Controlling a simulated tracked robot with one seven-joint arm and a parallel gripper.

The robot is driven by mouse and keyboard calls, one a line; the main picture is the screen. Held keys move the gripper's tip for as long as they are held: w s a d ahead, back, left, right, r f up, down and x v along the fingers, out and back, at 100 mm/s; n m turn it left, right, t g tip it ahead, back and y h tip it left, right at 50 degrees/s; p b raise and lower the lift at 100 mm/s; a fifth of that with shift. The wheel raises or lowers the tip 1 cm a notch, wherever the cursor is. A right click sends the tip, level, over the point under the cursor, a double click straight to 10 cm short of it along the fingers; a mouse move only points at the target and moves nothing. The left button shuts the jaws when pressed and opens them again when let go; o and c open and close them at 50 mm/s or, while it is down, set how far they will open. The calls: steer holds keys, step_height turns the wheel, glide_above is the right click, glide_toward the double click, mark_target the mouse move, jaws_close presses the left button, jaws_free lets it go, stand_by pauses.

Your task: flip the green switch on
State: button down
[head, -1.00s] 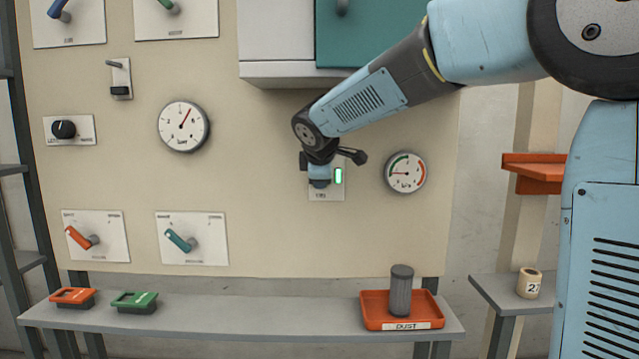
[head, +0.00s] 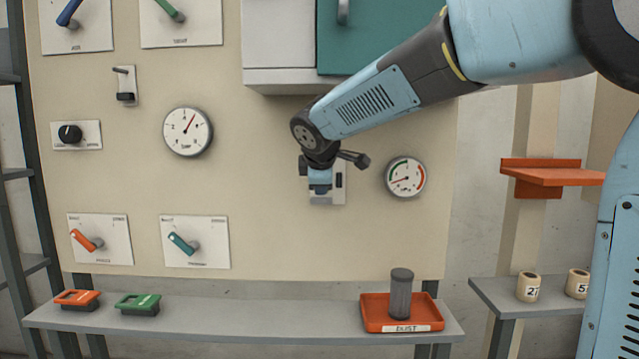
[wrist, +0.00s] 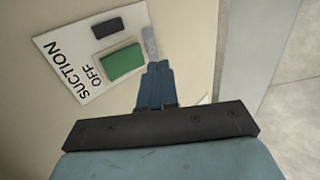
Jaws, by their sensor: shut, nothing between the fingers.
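The green switch (wrist: 121,62) shows in the wrist view as a green block on a white plate (wrist: 66,47), lettered SUCTION and OFF. A dark block (wrist: 107,28) sits beside it, and a grey, unlit indicator strip (wrist: 150,42) is near my fingertips. In the head view my gripper (head: 320,186) is in front of this plate (head: 327,200) and hides the green switch; the indicator (head: 339,181) looks unlit there too. In the wrist view my gripper (wrist: 159,66) is shut and empty, its tips just right of the green block. I cannot tell whether they touch anything.
A round gauge (head: 406,177) is right of the plate, another gauge (head: 188,131) to its left. The teal door (head: 375,40) of a cabinet is above. Below, a grey shelf (head: 250,322) holds an orange tray (head: 372,318) with a grey cylinder (head: 401,293).

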steer(key=s+f+v, duration=0.1)
steer(key=v, duration=0.8)
steer(key=shift+s+f, duration=0.15)
steer(key=shift+s, duration=0.1)
